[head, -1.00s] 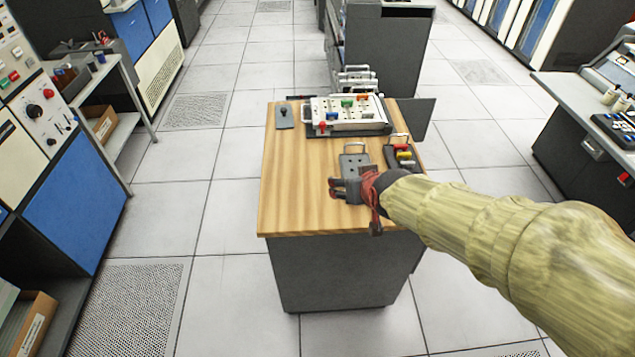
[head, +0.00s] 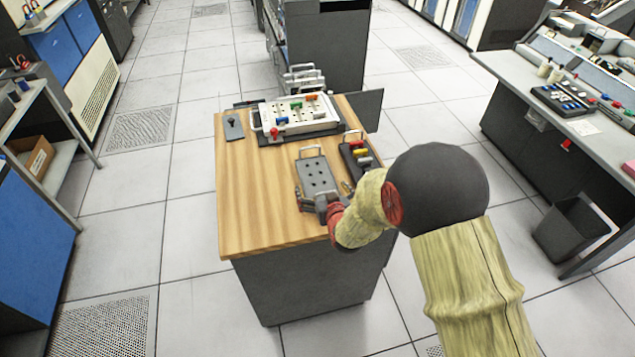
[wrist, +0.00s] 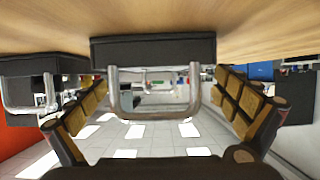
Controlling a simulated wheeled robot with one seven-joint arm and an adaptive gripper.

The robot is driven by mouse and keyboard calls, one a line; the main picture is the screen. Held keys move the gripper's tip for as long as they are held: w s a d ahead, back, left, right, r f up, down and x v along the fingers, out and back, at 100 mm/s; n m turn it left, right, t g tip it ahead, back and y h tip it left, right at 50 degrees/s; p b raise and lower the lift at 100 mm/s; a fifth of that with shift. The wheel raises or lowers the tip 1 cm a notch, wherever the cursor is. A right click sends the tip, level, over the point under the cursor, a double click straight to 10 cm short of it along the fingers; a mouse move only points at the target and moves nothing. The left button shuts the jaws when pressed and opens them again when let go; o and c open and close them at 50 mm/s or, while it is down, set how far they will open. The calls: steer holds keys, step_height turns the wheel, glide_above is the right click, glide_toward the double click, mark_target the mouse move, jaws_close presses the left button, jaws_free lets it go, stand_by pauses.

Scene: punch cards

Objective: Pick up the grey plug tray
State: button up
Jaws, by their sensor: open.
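The grey plug tray (head: 315,172) lies on the wooden tabletop, a flat block with rows of dark holes and a metal handle at its far end. My gripper (head: 318,204) is at its near end, low by the table and partly hidden by my own wrist. In the wrist view, the picture is upside down and the tray's dark end face (wrist: 153,52) is straight ahead. A metal handle (wrist: 152,113) hangs between the two open fingers of my gripper (wrist: 160,92). Whether the fingers touch it is unclear.
The table's left side (head: 250,195) is clear.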

mark_target(319, 182)
steer(key=x, duration=0.2)
steer(key=b+x, duration=0.1)
steer(key=shift+w+d+f+b, duration=0.15)
steer(key=shift+w+f+b, duration=0.15)
steer(key=shift+f, duration=0.1)
steer(key=shift+w+f, duration=0.1)
steer(key=shift+w, duration=0.35)
steer(key=shift+c, duration=0.8)
steer(key=c, duration=1.2)
steer(key=shift+c, duration=0.6)
steer(key=shift+r, duration=0.2)
